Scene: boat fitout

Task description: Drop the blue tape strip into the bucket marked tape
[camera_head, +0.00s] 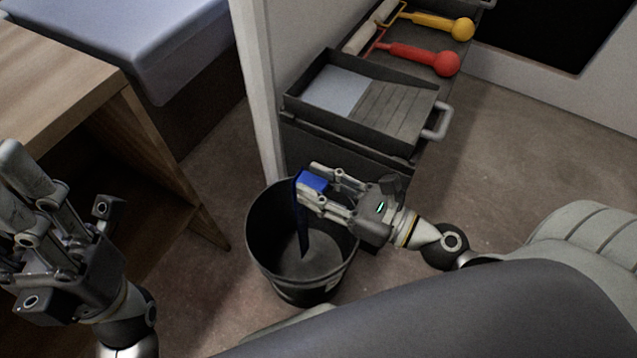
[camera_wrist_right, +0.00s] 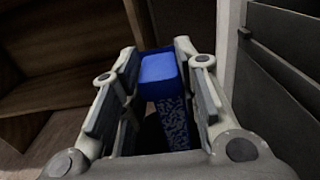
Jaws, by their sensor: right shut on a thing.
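The blue tape strip (camera_head: 312,180) is bright blue at its top, with a dark tail hanging down inside the bucket's opening.
A wooden bench (camera_head: 60,75) stands at left, with a blue-grey cushion (camera_head: 150,40) behind it. A white post (camera_head: 258,90) rises behind the bucket. A dark cabinet right of it carries a paint tray (camera_head: 395,112), a red-handled roller (camera_head: 430,60) and a yellow-handled roller (camera_head: 445,25).

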